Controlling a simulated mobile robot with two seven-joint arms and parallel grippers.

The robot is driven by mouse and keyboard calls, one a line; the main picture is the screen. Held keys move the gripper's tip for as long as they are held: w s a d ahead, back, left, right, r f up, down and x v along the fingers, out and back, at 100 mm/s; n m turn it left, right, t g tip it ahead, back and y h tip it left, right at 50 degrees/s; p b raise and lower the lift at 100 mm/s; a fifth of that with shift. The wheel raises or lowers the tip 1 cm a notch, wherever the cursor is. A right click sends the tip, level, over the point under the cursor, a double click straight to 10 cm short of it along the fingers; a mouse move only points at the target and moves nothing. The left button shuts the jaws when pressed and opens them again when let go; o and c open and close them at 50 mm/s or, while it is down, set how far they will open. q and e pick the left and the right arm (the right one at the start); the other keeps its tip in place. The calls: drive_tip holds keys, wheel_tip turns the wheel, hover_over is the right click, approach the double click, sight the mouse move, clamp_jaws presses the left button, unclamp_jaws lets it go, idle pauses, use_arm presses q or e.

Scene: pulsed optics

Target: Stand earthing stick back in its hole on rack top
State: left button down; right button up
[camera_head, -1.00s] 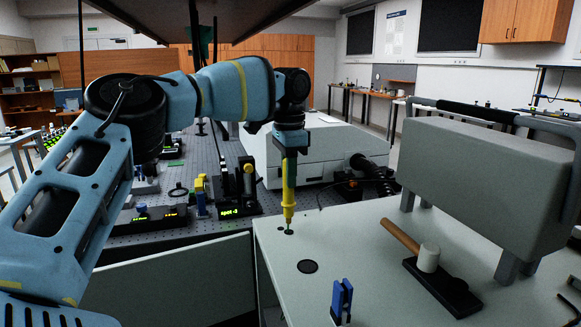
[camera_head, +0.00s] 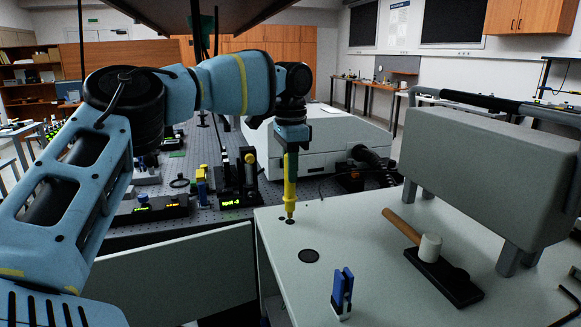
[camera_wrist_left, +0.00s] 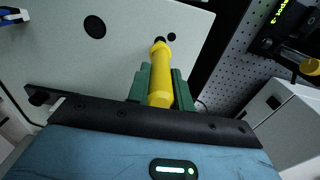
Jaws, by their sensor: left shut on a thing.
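The yellow earthing stick (camera_head: 289,192) stands about upright over the rack top (camera_head: 370,222), near its far left corner. My left gripper (camera_head: 291,160) is shut around its upper part, with green fingers on both sides in the left wrist view (camera_wrist_left: 161,88). The stick's lower end is at a small dark spot on the rack top, and the stick also shows in the left wrist view (camera_wrist_left: 160,82). I cannot tell whether the tip is inside the hole or just above it. A second small dark hole (camera_wrist_left: 171,37) lies beside the tip. My right gripper is not in view.
A larger dark disc or hole (camera_head: 309,256) and a blue clip-like item (camera_head: 342,290) are nearer on the rack top. A mallet (camera_head: 430,248) on a black base and a grey box (camera_head: 480,160) on legs stand right. An optics bench with several devices lies behind left.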

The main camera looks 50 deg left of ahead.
use_arm(q)
drive_tip(key=shift+f+b, duration=0.35)
drive_tip(key=shift+f, duration=0.75)
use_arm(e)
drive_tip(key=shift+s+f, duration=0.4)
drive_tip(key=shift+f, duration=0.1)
use_arm(q)
drive_tip(key=shift+f, duration=0.3)
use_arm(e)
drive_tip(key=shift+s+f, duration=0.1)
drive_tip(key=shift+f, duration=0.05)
use_arm(q)
drive_tip(key=shift+f, duration=0.1)
drive_tip(key=c, duration=1.1)
unclamp_jaws()
drive_tip(key=shift+c, duration=0.2)
wheel_tip(320, 180, up, 8)
drive_tip(key=shift+f, duration=0.1)
drive_tip(key=shift+r+p, duration=1.25)
drive_tip(key=shift+r, duration=0.8)
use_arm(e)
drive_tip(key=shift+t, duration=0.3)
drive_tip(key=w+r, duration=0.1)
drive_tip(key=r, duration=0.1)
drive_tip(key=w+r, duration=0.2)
use_arm(q)
drive_tip(key=shift+f, duration=0.1)
